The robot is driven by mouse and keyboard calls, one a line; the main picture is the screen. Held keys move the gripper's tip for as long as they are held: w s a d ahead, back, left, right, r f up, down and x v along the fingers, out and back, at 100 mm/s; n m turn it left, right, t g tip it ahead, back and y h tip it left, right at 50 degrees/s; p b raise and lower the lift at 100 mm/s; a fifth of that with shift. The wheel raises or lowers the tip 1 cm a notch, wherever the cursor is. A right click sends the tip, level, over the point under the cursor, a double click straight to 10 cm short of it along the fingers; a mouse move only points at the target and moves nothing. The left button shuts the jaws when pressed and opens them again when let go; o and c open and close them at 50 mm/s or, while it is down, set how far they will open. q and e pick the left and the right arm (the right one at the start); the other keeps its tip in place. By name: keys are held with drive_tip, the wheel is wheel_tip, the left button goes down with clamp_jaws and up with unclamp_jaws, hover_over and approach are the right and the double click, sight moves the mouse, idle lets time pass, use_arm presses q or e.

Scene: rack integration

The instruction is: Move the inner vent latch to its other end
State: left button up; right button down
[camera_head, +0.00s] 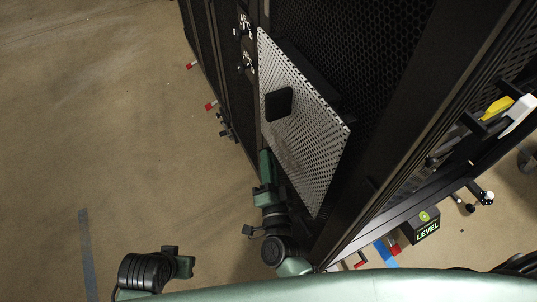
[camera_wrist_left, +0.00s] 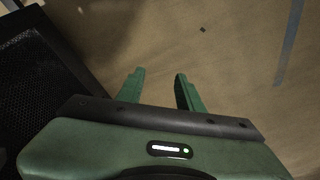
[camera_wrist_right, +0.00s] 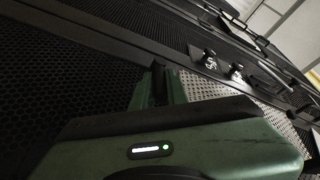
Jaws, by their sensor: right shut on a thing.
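The perforated silver vent panel (camera_head: 310,145) stands out from the dark rack side and carries a black square pad (camera_head: 279,103). My right gripper (camera_head: 265,165) is at the panel's lower left edge. In the right wrist view, the right gripper's fingers (camera_wrist_right: 162,82) are close together, shut on a narrow dark part that looks to be the inner vent latch; it is mostly hidden. The perforated panel (camera_wrist_right: 205,85) shows just right of the fingers there. My left gripper (camera_head: 178,262) is low at the left; its fingers (camera_wrist_left: 160,78) are apart and empty over the floor.
Red-tipped parts (camera_head: 211,106) stick out low along the rack. A shelf at right holds a yellow item (camera_head: 497,107) and a white item (camera_head: 519,114). A LEVEL box (camera_head: 427,231) is below. The floor at left is clear.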

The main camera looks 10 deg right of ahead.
drive_tip(key=r+p, duration=0.1)
drive_tip(key=p, duration=0.2)
drive_tip(key=shift+w+r+g, duration=0.1)
drive_tip(key=shift+w+g, duration=0.1)
drive_tip(key=shift+g, duration=0.2)
drive_tip(key=shift+a+p, duration=0.1)
drive_tip(key=shift+p, duration=0.8)
drive_tip(key=shift+n+g, duration=0.3)
use_arm(q)
drive_tip(key=s+f, duration=0.3)
drive_tip(key=f, duration=0.5)
drive_tip(key=s+a+f+g, duration=0.1)
drive_tip(key=s+f, duration=0.3)
drive_tip(key=f, duration=0.4)
use_arm(e)
drive_tip(key=c, duration=1.4)
unclamp_jaws()
drive_tip(key=shift+c, duration=0.2)
drive_tip(key=shift+f, duration=0.3)
